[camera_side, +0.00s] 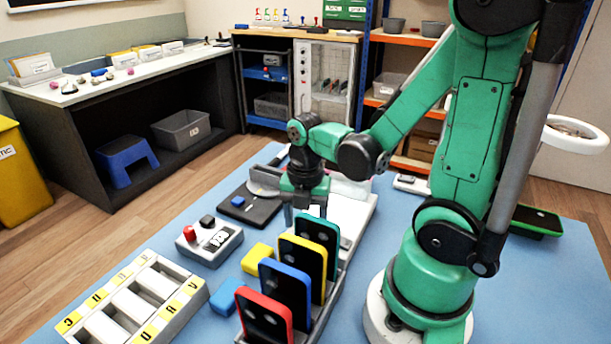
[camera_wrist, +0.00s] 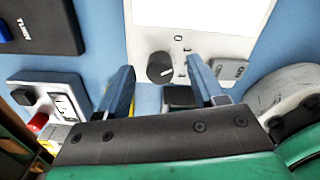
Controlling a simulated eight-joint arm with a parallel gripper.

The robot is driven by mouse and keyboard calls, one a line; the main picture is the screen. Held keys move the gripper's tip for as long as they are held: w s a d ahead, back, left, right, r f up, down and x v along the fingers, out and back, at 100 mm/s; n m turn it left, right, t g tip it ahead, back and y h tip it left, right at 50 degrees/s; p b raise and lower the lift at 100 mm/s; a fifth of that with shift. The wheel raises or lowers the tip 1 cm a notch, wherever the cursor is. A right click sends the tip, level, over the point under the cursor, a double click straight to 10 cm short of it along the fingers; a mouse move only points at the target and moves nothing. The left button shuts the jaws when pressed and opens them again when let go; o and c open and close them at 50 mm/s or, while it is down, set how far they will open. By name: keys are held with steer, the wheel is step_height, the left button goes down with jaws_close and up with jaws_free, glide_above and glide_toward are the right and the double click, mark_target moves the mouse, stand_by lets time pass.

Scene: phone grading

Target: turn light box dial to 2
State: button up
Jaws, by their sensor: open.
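The light box (camera_side: 357,211) is a pale box behind the phone rack in the side view. In the wrist view its white front edge (camera_wrist: 143,42) shows below a bright lit panel. The dial (camera_wrist: 160,67) is a round dark knob with a pale pointer line, on that front edge. Small marks sit to its right, too small to read, so I cannot tell its setting. My gripper (camera_wrist: 160,66) is open and empty, its two blue-grey fingers on either side of the dial in the picture. Contact is not visible. In the side view my gripper (camera_side: 305,200) hangs over the near end of the light box, and the dial is hidden.
Upright phones, the nearest a red one (camera_side: 264,317), stand in a rack close in front of my gripper. A grey box with a red button (camera_side: 209,243) and a black turntable plate (camera_side: 262,210) lie to the left. A lettered tray (camera_side: 190,320) is front left.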

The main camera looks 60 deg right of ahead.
jaws_close()
steer(key=shift+m, duration=2.8)
jaws_free()
